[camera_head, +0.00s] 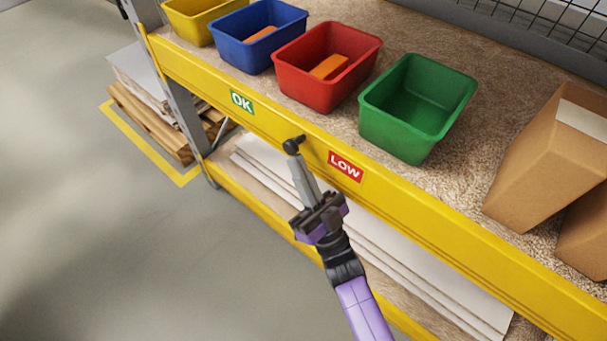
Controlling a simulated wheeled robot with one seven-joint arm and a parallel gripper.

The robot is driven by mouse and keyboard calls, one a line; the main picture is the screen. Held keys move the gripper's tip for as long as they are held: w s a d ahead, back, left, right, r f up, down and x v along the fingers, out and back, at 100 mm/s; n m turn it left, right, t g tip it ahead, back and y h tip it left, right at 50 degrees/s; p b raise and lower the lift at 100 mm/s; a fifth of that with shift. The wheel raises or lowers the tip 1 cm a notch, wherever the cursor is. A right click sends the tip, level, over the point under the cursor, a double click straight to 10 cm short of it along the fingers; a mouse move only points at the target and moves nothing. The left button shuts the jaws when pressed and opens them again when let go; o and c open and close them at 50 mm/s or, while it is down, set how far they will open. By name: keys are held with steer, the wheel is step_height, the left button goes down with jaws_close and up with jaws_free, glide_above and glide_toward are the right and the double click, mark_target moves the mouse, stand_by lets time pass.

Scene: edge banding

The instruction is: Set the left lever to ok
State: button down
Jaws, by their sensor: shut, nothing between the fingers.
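A small black lever (291,146) with a round knob is on the yellow front beam of the shelf. It sits between the green OK label (242,102) on its left and the red LOW label (346,167) on its right, closer to LOW. My gripper (298,160) is shut, with its grey fingertips just below the knob; I cannot tell whether they touch it. The fingers partly cover the beam there, so the lever's exact tilt is hard to read. No other lever is in view.
Yellow (193,23), blue (260,33), red (327,65) and green (417,105) bins stand on the shelf above; the blue and red ones hold orange pieces. Cardboard boxes (545,165) are at right. White boards (420,260) lie below the beam.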

mark_target(292, 150)
steer(key=shift+r+p, duration=0.15)
steer(key=shift+p, duration=0.25)
